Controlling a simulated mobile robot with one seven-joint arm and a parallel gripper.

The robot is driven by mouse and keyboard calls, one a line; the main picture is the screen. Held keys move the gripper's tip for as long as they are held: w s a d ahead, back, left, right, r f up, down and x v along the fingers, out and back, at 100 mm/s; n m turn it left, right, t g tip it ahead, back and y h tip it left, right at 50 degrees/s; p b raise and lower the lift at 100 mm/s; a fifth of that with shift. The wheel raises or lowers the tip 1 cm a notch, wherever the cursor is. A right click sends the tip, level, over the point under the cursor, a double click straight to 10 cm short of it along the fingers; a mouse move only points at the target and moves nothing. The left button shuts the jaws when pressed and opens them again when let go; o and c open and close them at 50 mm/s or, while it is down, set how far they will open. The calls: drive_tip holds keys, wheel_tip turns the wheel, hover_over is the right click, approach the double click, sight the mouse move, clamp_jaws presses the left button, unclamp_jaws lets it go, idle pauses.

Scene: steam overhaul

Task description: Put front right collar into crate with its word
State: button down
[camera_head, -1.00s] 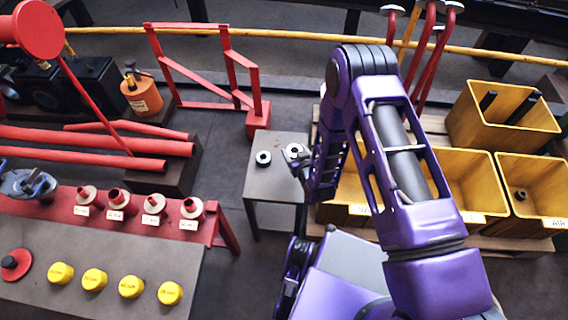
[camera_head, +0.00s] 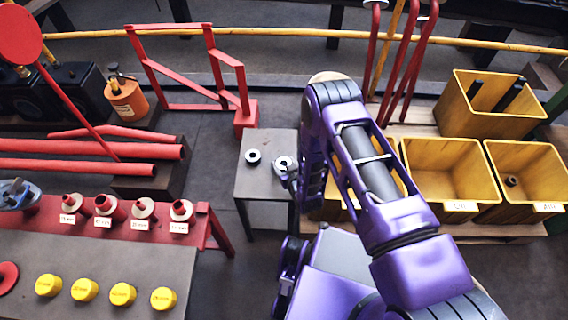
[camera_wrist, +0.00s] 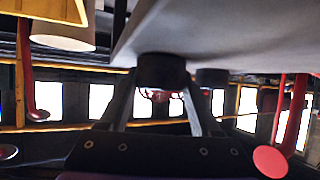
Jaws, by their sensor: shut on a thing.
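Two dark ring collars are on a small grey table (camera_head: 262,184) left of my arm. The left collar (camera_head: 253,156) stands apart from my gripper. The right collar (camera_head: 284,163), nearer the front, is at my gripper (camera_head: 290,172). In the wrist view, which is upside down, my gripper (camera_wrist: 160,95) is shut on this collar (camera_wrist: 160,68), a short black cylinder at or very close to the table surface. The other collar (camera_wrist: 212,77) shows behind it. Yellow crates stand at right: a middle crate (camera_head: 461,206) with a partly readable label and one marked AIR (camera_head: 549,207).
A small dark part (camera_head: 512,181) lies in the AIR crate. A back crate (camera_head: 480,122) holds black bars. Another yellow crate (camera_head: 330,211) is mostly hidden by my arm. Upright red pipes (camera_head: 409,70) stand behind. A red-edged bench (camera_head: 120,250) with yellow caps is at left.

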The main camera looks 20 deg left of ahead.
drive_tip(key=shift+f, duration=0.15)
drive_tip(key=shift+c, duration=0.4)
unclamp_jaws()
